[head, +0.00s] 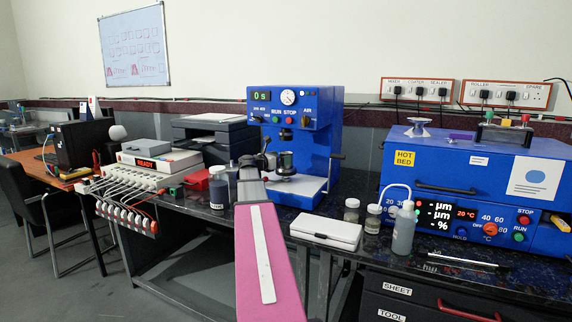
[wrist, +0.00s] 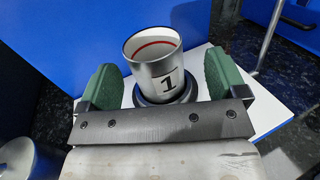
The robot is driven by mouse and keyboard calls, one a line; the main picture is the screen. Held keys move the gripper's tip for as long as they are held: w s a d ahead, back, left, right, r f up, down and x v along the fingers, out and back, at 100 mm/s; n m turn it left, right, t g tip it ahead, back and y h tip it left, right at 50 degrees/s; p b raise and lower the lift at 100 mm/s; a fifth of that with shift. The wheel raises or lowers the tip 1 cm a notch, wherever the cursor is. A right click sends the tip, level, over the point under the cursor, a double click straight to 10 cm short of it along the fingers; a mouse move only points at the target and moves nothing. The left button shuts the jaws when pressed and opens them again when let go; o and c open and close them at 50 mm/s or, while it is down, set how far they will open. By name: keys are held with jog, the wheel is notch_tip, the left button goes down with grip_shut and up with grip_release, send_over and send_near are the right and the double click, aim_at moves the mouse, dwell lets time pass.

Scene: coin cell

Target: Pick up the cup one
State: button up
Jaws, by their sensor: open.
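The cup marked 1 (wrist: 160,72) is a metallic, open-topped cup with a red line inside its rim. In the wrist view it stands upright on a dark round base (wrist: 143,98) on a white plate (wrist: 262,108). My gripper (wrist: 161,78) is open, with one green finger to the left of the cup and one to the right. Gaps show between the fingers and the cup, and nothing is gripped. In the head view the plate (head: 297,190) belongs to the blue machine (head: 322,125), with my arm in front of it.
A metallic round object (wrist: 22,160) is at the lower left of the wrist view. On the bench are a white case (head: 325,232), small jars (head: 351,211), a grey bottle (head: 403,230) and a blue hot-bed unit (head: 470,170). A lever (head: 333,168) sticks out of the machine's right side.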

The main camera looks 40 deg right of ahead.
jog(key=d, duration=0.2)
jog(key=w+d, duration=0.1)
jog(key=d, duration=0.1)
jog(key=shift+d, duration=0.5)
jog(key=shift+c, duration=0.4)
jog(key=c, duration=1)
jog(key=shift+c, duration=0.2)
